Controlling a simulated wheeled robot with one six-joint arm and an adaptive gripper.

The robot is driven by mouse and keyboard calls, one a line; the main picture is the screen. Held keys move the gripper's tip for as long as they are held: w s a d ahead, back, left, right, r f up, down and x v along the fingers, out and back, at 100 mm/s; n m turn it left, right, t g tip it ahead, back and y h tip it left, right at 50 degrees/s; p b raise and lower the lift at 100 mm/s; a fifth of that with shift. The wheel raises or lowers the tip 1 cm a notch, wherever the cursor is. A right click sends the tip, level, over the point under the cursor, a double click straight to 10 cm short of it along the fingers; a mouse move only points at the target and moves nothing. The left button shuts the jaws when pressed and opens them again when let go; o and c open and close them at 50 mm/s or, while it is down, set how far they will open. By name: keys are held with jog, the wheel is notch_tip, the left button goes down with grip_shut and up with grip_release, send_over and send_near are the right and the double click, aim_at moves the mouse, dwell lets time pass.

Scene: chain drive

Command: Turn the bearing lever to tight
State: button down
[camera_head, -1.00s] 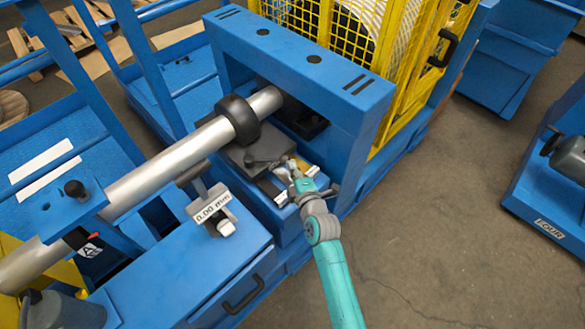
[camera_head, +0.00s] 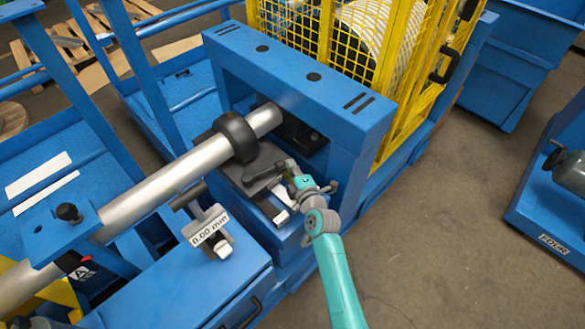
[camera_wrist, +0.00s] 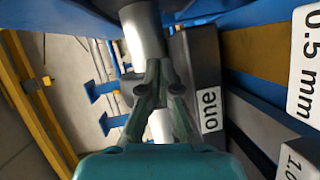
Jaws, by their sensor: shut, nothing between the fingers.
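The bearing lever, a dark handle (camera_head: 264,181), lies across the top of the dark grey bearing block (camera_head: 234,165) beneath the black collar (camera_head: 237,138) on the silver shaft (camera_head: 165,177). My gripper (camera_head: 285,166) is just to the right of the lever's end, low beside the blue frame. It is shut and empty; whether it touches the lever cannot be told. In the wrist view my gripper (camera_wrist: 158,75) has its fingers together in front of the silver shaft (camera_wrist: 143,35). A dark block marked "one" (camera_wrist: 196,85) is right of them. I cannot make out the lever there.
The blue frame (camera_head: 300,75) arches over the shaft end. A gauge reading 0.00 mm (camera_head: 209,231) stands front left. Plates labelled 0.5 mm (camera_wrist: 304,60) lie at the right of the wrist view.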

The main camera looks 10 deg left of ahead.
jog(key=shift+w+a+n+g+y, duration=0.4)
jog(key=shift+w+n+g+y, duration=0.1)
jog(key=shift+w+n+y, duration=0.25)
jog(key=shift+w+a+n+g+y, duration=0.4)
jog(key=shift+w+n+g+y, duration=0.15)
jog(key=shift+y, duration=0.3)
jog(key=shift+w+a, duration=0.1)
